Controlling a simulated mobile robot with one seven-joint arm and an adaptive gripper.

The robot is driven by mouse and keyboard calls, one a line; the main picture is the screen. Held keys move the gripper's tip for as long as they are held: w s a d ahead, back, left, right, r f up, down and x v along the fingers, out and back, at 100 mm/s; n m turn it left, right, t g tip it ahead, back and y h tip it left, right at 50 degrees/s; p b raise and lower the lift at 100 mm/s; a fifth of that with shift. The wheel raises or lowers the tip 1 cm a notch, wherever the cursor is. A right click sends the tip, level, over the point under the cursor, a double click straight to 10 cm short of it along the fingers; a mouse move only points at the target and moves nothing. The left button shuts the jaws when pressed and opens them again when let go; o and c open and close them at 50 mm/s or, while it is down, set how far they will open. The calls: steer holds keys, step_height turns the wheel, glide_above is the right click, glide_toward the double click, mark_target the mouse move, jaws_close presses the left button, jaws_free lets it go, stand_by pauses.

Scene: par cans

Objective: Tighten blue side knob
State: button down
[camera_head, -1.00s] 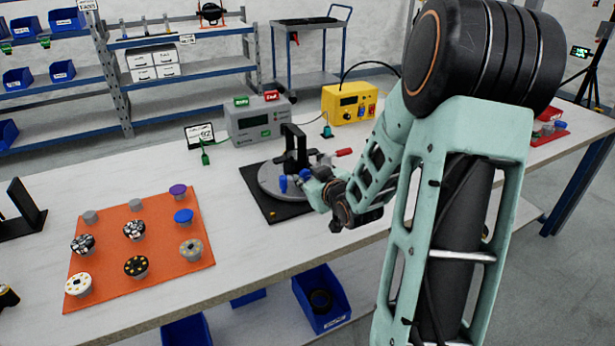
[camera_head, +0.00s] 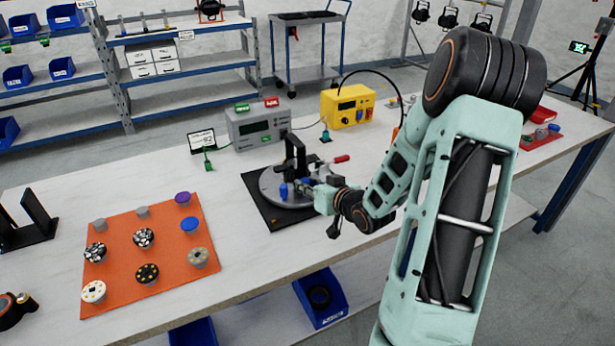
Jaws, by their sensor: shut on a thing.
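The clamping fixture is a round grey turntable (camera_head: 268,187) with a black upright bracket (camera_head: 293,152) and a red-handled lever (camera_head: 341,159). It stands on a black base plate (camera_head: 262,211) on the bench. A blue knob (camera_head: 283,190) stands at the turntable's front, left of my fingertips. My gripper (camera_head: 304,186) reaches in level from the right at the turntable's right front. It is shut on what appears to be the blue side knob, a small bit of blue between its fingers. The fingers mostly hide that knob and its contact with the fixture.
An orange mat (camera_head: 167,268) with several round parts lies left of the fixture. A grey meter box (camera_head: 259,126) and a yellow power unit (camera_head: 347,107) stand behind it. The bench between mat and fixture is clear.

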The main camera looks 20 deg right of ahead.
stand_by(0.3)
steer(key=c, duration=1.7)
jaws_free()
steer(key=shift+o, duration=0.2)
steer(key=v, duration=1.2)
steer(key=shift+d, duration=0.1)
